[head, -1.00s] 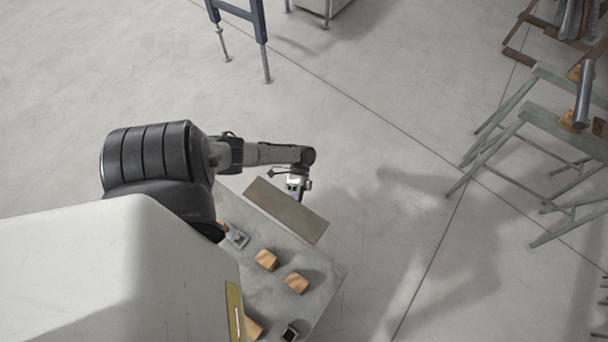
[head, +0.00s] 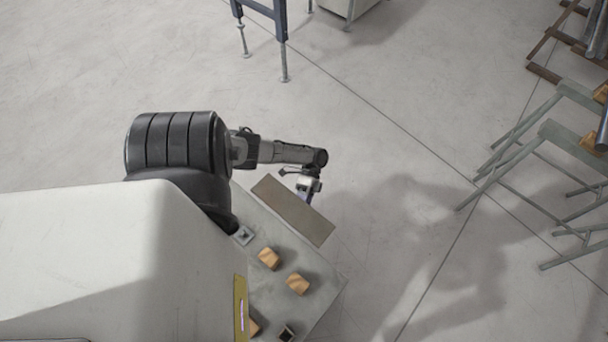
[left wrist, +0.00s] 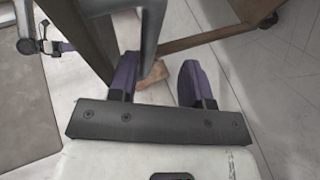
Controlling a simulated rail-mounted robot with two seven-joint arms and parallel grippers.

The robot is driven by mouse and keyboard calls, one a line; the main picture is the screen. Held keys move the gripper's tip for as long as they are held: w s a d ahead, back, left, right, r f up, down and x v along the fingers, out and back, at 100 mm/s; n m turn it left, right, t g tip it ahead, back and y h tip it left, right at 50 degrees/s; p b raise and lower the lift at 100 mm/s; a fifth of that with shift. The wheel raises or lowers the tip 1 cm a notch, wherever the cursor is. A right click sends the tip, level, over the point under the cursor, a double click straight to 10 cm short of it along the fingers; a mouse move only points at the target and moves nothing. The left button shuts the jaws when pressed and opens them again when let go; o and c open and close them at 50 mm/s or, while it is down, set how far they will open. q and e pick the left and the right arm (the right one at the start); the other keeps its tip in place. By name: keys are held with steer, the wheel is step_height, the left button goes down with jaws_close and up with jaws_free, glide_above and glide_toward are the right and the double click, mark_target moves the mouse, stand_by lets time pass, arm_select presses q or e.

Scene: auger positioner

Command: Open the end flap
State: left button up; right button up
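A flat brown-grey plate (head: 293,211), which looks like the end flap, lies along the upper right edge of a grey table or deck. I cannot tell how it is hinged. My left gripper (head: 308,188) is just beyond the plate's outer long edge, at its upper part. In the left wrist view my left gripper (left wrist: 160,82) has its two purple fingers apart. A grey bar (left wrist: 152,35) shows by the left finger, and I cannot tell whether it touches. A brown panel (left wrist: 78,40) stands left of the fingers. My right gripper is not in view.
Green trestles (head: 545,150) stand at the right and a blue stand (head: 282,40) at the top. Floor right of the plate is clear.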

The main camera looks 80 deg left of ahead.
arm_select(q)
steer(key=shift+s, duration=0.15)
steer(key=b+v, duration=0.2)
steer(key=v, duration=1.2)
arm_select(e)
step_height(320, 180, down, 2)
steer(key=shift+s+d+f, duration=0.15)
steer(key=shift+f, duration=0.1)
arm_select(q)
steer(key=shift+f, duration=0.1)
